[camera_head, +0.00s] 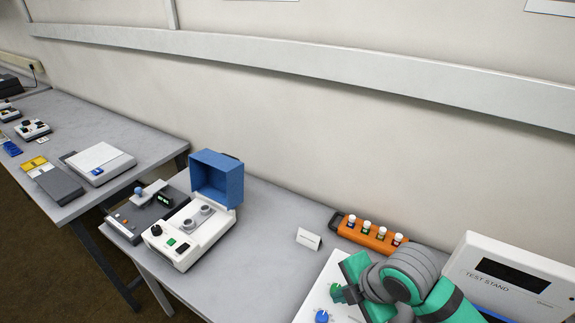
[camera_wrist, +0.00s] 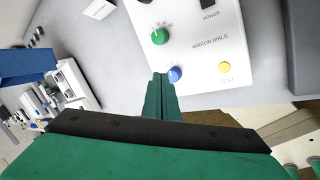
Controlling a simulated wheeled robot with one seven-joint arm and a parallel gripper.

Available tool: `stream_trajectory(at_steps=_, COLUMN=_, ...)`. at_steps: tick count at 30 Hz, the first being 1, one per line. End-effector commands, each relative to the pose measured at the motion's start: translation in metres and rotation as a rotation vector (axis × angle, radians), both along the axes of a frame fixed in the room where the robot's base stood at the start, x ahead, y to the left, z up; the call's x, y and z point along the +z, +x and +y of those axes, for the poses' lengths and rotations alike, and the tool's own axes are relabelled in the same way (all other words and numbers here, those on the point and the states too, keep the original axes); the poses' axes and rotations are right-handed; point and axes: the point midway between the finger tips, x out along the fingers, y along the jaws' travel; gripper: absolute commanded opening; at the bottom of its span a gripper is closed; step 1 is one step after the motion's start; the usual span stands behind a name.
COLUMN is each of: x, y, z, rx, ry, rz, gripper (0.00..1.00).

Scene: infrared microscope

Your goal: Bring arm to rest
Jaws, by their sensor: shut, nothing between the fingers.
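My gripper shows in the wrist view (camera_wrist: 160,88) as green fingers pressed together, with nothing between them. The fingertips overlap the edge of a white panel marked "MIRROR DIALS" (camera_wrist: 205,62), just beside its blue dial (camera_wrist: 176,74). I cannot tell whether they touch it. The green dial (camera_wrist: 160,36) and yellow button (camera_wrist: 225,68) are on the same panel. In the head view my green and grey arm is at the lower right, over the test stand's panel (camera_head: 313,291), and the fingertips are hard to make out there.
A white instrument with an open blue lid (camera_head: 216,180) stands left on the table. An orange rack (camera_head: 368,235) with several vials and a white card (camera_head: 308,239) are near the wall. The TEST STAND display (camera_head: 511,275) is close right of my arm. The table middle (camera_head: 255,265) is clear.

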Motion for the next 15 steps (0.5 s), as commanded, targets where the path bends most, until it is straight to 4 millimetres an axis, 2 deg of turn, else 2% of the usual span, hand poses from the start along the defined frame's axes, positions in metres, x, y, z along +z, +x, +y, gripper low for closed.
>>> stream_trajectory(at_steps=1, x=0.006, y=0.013, z=0.021, rx=-0.002, ry=0.054, rz=-0.045, gripper=0.00)
stream_trajectory(at_steps=6, x=0.040, y=0.056, z=0.089, rx=-0.040, ry=0.272, rz=-0.204, gripper=0.00)
stream_trajectory(at_steps=12, x=0.086, y=0.089, z=0.152, rx=-0.111, ry=0.548, rz=-0.345, gripper=0.00)
stream_trajectory(at_steps=15, x=0.108, y=0.100, z=0.175, rx=-0.157, ry=0.689, rz=-0.398, gripper=0.00)
